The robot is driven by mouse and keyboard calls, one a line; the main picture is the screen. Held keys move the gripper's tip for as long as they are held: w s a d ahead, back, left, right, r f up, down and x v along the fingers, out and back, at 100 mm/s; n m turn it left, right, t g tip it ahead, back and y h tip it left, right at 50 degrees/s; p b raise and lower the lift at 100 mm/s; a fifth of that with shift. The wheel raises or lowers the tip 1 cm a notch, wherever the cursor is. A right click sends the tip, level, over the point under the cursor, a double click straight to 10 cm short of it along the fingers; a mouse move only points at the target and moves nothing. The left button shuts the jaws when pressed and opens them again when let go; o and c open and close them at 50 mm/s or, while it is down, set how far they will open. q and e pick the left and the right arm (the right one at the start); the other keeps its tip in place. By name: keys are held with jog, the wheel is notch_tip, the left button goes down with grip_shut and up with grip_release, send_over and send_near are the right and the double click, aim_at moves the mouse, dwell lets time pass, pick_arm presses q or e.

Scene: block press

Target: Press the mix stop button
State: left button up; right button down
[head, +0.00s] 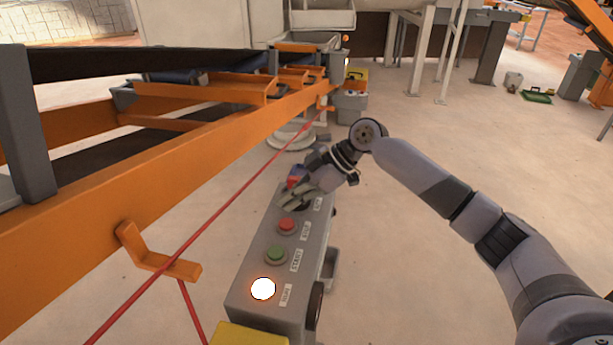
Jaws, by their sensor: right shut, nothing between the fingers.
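A grey control box (250,262) stands beside the conveyor, with a row of controls and small white labels along its top. Nearest is a glowing white lamp (263,288), then a green button (276,254), then a red button (286,224). My right gripper (292,197) is shut and empty over the far end of the box, beyond the red button. It partly hides the controls there, and I cannot tell whether it touches one. A small red and blue part (294,176) shows just behind it. My left gripper is out of view.
An orange conveyor frame (150,222) runs along the left. A taut red cord (230,200) passes close to the box's left side. A yellow block (248,335) is at the box's near end. The floor (420,270) to the right is open.

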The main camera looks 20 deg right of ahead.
aim_at(291, 221)
notch_tip(291, 221, down, 2)
jog(key=shift+f+p, duration=0.2)
jog(key=shift+p, duration=0.25)
jog(key=shift+d+f, duration=0.1)
jog(key=shift+f, duration=0.5)
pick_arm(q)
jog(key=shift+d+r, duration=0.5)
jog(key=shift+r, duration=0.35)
